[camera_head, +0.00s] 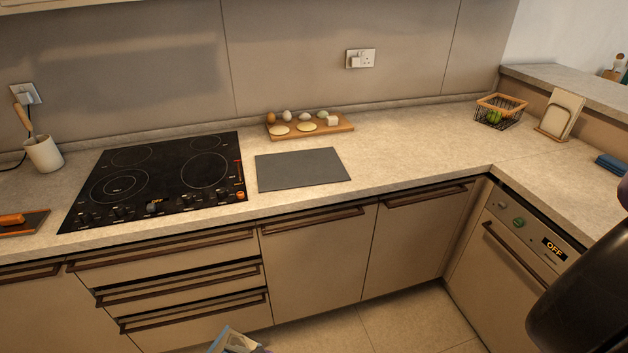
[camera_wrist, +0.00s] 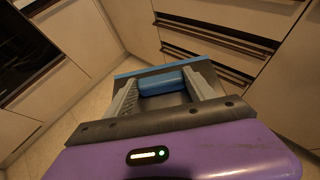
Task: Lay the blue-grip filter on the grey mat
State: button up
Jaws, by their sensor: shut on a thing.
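The grey mat (camera_head: 302,168) lies flat on the counter, right of the hob, with nothing on it. In the wrist view my gripper (camera_wrist: 164,92) is shut on the blue grip of the filter (camera_wrist: 170,86). The filter's dark panel with a blue edge shows around and beyond the jaws. In the head view only a small part of the filter (camera_head: 232,341) shows at the bottom edge, low in front of the drawers, and most of it is cut off. It is well apart from the mat and below the counter top.
A black hob (camera_head: 160,178) lies left of the mat. A wooden board (camera_head: 340,127) with several eggs stands behind it. A wire basket (camera_head: 500,111) and a rack with a board (camera_head: 561,114) stand at the right. The counter right of the mat is clear.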

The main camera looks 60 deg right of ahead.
aim_at(309, 170)
jog(key=z, duration=1.55)
